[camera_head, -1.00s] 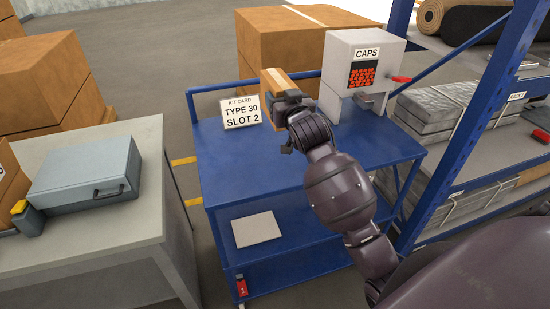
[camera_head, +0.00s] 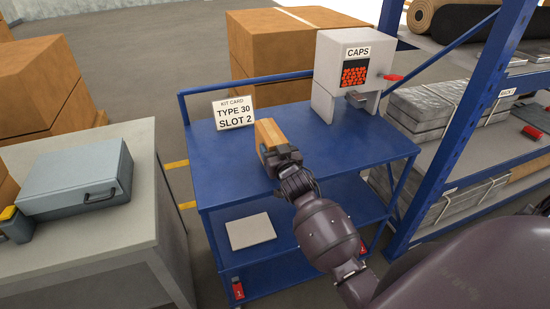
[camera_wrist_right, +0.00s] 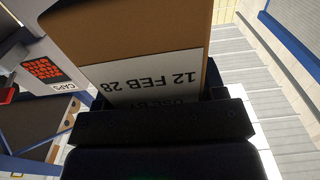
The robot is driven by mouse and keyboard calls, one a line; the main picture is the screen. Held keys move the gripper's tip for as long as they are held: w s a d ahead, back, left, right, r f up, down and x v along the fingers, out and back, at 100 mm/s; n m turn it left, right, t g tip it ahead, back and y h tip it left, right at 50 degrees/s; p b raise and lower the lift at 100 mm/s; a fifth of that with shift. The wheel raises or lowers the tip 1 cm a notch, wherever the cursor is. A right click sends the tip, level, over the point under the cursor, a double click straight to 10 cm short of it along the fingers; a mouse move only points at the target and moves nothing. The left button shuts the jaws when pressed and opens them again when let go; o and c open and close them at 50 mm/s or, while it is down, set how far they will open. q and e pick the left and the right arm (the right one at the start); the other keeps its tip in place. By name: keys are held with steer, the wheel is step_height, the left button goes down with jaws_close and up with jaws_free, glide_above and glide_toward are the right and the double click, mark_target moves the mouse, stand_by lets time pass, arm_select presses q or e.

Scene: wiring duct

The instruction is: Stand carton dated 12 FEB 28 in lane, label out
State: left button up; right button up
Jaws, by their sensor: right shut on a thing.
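The carton (camera_head: 267,134) is a brown box with a lighter band, held above the blue cart's top. My right gripper (camera_head: 281,156) is shut on it at its near end. In the right wrist view the carton (camera_wrist_right: 125,30) fills the upper middle, and its white label (camera_wrist_right: 150,78) reads "12 FEB 28" upside down. A second line of the label is partly hidden behind the gripper's dark jaw (camera_wrist_right: 160,113). No lane can be made out for certain. My left gripper is not in view.
The blue cart (camera_head: 225,163) carries a kit card (camera_head: 235,113) reading "TYPE 30 SLOT 2" and a grey CAPS dispenser (camera_head: 330,60). A blue-framed shelf (camera_head: 455,140) stands to the right. A grey bench (camera_head: 150,205) with a case (camera_head: 75,178) stands to the left. The cart's middle looks clear.

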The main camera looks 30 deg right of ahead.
steer(key=shift+f, duration=1.6)
steer(key=shift+f, duration=0.15)
steer(key=o, duration=1)
steer(key=shift+o, duration=0.2)
